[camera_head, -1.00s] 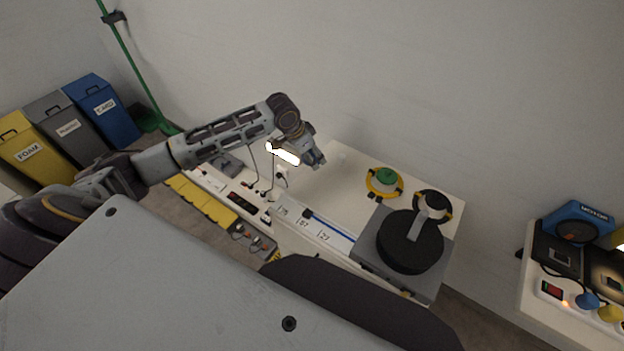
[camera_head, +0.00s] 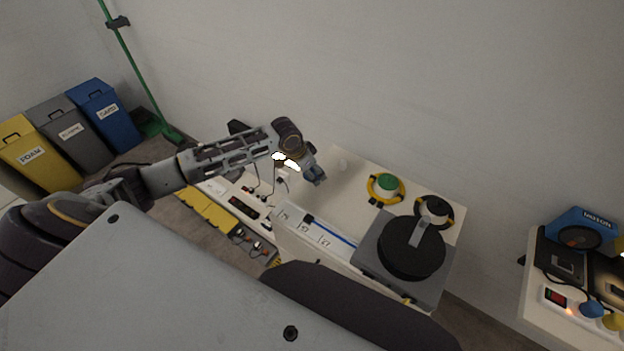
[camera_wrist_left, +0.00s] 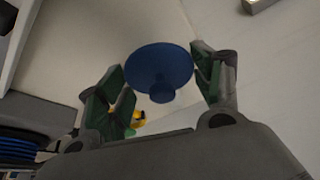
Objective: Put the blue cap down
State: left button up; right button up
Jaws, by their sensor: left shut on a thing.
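The blue cap (camera_wrist_left: 159,68), a round disc with a small knob, is between the green-padded fingers of my left gripper (camera_wrist_left: 162,82) in the left wrist view. The gripper is shut on it. In the head view my left gripper (camera_head: 315,176) is over the back left part of the white table (camera_head: 352,197). The cap cannot be told apart from the fingers there. Whether the cap touches the table is unclear. My right gripper is not in view.
A green-topped yellow ring (camera_head: 387,186), a black-topped ring (camera_head: 434,209) and a black disc on a grey base (camera_head: 411,246) stand to the right. Power strips and cables (camera_head: 248,199) lie at left.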

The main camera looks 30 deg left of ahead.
aim_at(312, 185)
pick_arm(q)
jog(key=shift+f, duration=0.25)
jog(key=shift+f, duration=1.9)
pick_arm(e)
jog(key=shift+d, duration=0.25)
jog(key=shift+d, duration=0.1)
